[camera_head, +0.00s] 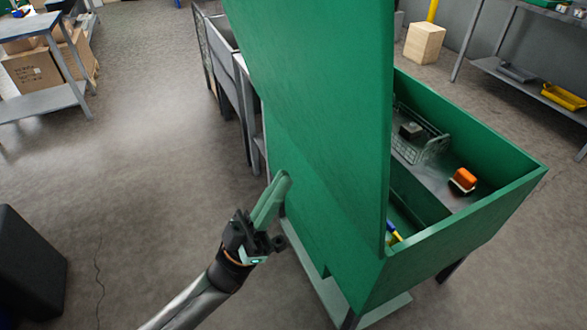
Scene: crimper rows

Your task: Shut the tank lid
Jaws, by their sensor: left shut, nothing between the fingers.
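The green tank (470,218) stands on legs at the right of the head view. Its green lid (315,90) is raised, standing steeply upright along the tank's left side, and its top runs out of the picture. Inside the open tank I see an orange-topped brush (464,180), a wire basket (425,148) and a blue and yellow tool, partly hidden by the lid. My left gripper (283,180) is shut and empty, at the lid's outer left face near its lower part. I cannot tell whether the fingertips touch the lid. My right gripper is not in view.
A grey shelf with a yellow tray (563,96) stands at the far right. A wooden block (424,42) sits on the floor behind the tank. Grey benches (238,85) stand behind the lid. A dark box (28,268) is at lower left.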

